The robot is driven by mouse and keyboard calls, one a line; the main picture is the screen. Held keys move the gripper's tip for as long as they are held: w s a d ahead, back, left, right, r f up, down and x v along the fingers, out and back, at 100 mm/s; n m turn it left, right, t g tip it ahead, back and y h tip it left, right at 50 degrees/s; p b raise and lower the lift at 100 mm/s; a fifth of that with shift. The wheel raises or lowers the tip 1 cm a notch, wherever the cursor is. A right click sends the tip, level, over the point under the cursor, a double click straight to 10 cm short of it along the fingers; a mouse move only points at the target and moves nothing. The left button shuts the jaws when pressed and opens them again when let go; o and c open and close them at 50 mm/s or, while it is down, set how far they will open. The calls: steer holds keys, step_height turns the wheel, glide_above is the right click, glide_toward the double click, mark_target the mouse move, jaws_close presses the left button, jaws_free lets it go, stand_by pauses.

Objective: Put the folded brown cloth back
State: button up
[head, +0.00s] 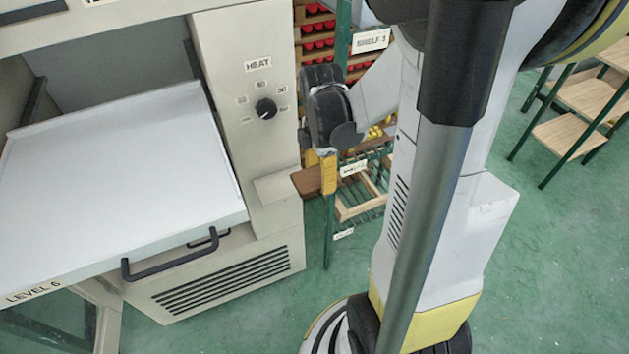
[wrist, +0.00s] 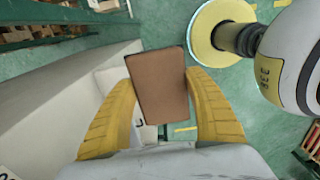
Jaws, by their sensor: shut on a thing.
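The folded brown cloth (wrist: 162,86) is a flat brown rectangle between the yellow fingers of my gripper (wrist: 166,105) in the wrist view. The fingers are shut on its two sides, and it is held in the air above the floor. In the head view the cloth (head: 306,181) shows as a brown edge beside the yellow fingertip of my gripper (head: 328,175), in front of the green-framed rack (head: 330,235). My arm hides part of the rack. Where the cloth belongs cannot be told from these frames.
A beige cabinet with a HEAT knob (head: 266,109) stands left of my gripper. Its pale panel (head: 120,180), labelled LEVEL 6, juts out with a black handle (head: 175,255). The rack holds red items (head: 318,45). Wooden shelves (head: 575,130) stand at right. Green floor (head: 540,260) is clear.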

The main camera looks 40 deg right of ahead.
steer(key=b, duration=0.3)
glide_above(290, 192)
step_height(290, 192, down, 5)
steer(key=shift+s+d+f, duration=0.15)
steer(key=shift+f, duration=0.05)
steer(key=f, duration=0.1)
steer(key=f+b, duration=0.1)
steer(key=shift+w+f, duration=0.3)
steer(key=shift+f, duration=0.05)
steer(key=shift+f+b, duration=0.3)
steer(key=shift+f, duration=0.15)
steer(key=shift+s, duration=0.1)
steer(key=shift+f+b, duration=0.3)
steer(key=shift+f, duration=0.05)
steer(key=o, duration=1.2)
steer(key=shift+r, duration=0.1)
step_height(290, 192, up, 11)
steer(key=p, duration=0.5)
steer(key=shift+s, duration=0.4)
